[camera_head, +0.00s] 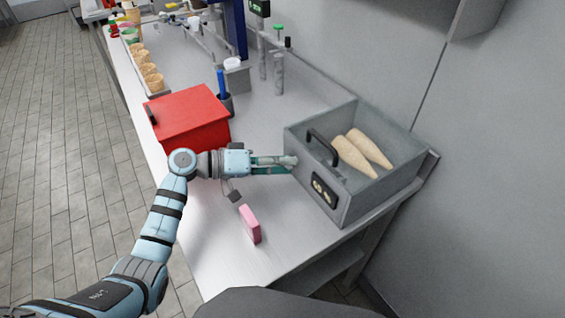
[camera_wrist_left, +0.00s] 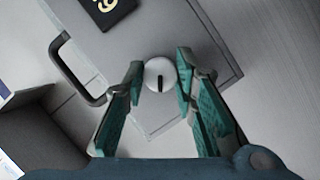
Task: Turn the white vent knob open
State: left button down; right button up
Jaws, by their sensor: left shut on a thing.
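The white vent knob (camera_wrist_left: 158,71) is round, with a short dark mark that points down in the left wrist view. It sits on the front of the grey metal box (camera_head: 304,174), below the black handle (camera_head: 322,147). My left gripper (camera_head: 288,162) reaches the box front from the left. In the left wrist view, the green-padded fingers of this gripper (camera_wrist_left: 160,80) are on both sides of the knob and shut on it. In the head view the fingertips mostly hide the knob. My right gripper is not in view.
The box holds two cones (camera_head: 362,152) and bears a dark label (camera_head: 324,192). A red box (camera_head: 188,118) stands behind my left arm. A pink block (camera_head: 250,224) stands in front of it. The counter near its front edge is mostly clear.

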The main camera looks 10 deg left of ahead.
pick_arm(q)
jog(key=n, duration=0.1)
jog(key=n+h+b, duration=0.1)
jog(key=shift+f+n, duration=0.2)
jog(key=shift+n, duration=0.2)
jog(key=shift+n+h+b, duration=0.7)
jog(key=shift+n+h, duration=0.2)
jog(key=shift+n, duration=0.7)
jog(key=c, duration=1.3)
grip_release()
jog(key=shift+a, duration=0.1)
jog(key=v, duration=1.2)
